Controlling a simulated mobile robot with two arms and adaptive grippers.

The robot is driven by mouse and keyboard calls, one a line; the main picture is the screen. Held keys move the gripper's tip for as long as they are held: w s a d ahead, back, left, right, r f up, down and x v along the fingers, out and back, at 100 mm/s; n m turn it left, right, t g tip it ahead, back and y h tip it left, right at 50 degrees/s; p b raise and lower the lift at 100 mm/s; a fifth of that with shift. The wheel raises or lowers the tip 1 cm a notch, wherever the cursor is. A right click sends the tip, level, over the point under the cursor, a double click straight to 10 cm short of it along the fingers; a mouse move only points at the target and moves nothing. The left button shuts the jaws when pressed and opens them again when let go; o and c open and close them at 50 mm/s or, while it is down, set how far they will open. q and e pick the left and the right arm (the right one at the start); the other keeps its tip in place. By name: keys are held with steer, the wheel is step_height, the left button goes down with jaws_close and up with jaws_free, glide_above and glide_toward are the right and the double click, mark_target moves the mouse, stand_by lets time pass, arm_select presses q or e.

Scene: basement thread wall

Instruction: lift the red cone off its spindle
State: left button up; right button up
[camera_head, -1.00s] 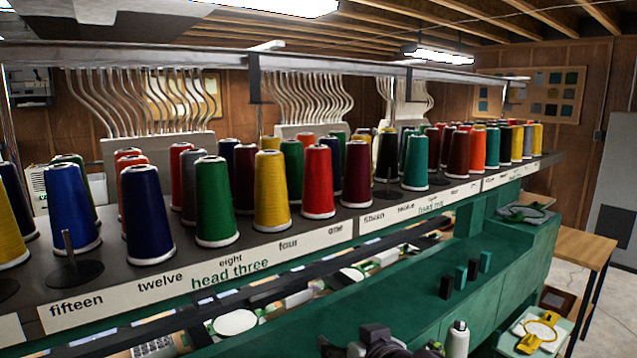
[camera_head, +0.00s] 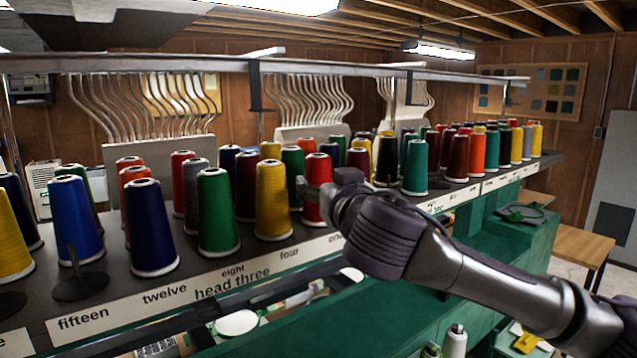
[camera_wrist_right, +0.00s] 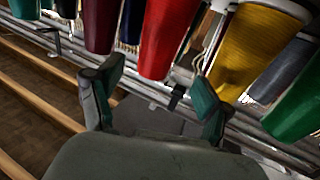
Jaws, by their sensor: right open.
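The red cone (camera_head: 318,169) stands upright in the front row of the thread shelf, near the label "one", to the right of a yellow cone (camera_head: 272,205). My right gripper (camera_head: 316,190) is at it, partly in front of its lower body. In the right wrist view the red cone (camera_wrist_right: 168,38) appears between and beyond the two open fingers of my right gripper (camera_wrist_right: 153,95); no grip on it shows. The spindle inside the cone is hidden. My left gripper is not in view.
Dark red, green and yellow cones crowd closely beside and behind the red one. An empty spindle (camera_head: 76,262) stands at the left over "fifteen". A metal rail (camera_head: 330,63) runs above the cones. The green machine body (camera_head: 310,325) lies below the shelf.

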mark_target(323, 176)
steer(key=x, duration=0.2)
steer(key=shift+w+a+r+p, duration=0.15)
steer(key=shift+w+p, duration=0.1)
steer(key=shift+p, duration=0.15)
steer(key=shift+w+r+p, duration=0.1)
steer(key=shift+w+p, duration=0.25)
steer(key=shift+p, duration=0.05)
steer(key=p+x, duration=0.2)
steer(key=x, duration=0.1)
steer(key=shift+w+p, duration=0.25)
steer(key=shift+p, duration=0.15)
steer(key=shift+w, duration=0.5)
steer(key=c, duration=1.3)
steer(key=shift+r+b, duration=1.6)
steer(key=shift+r, duration=3.25)
steer(key=shift+c, duration=0.2)
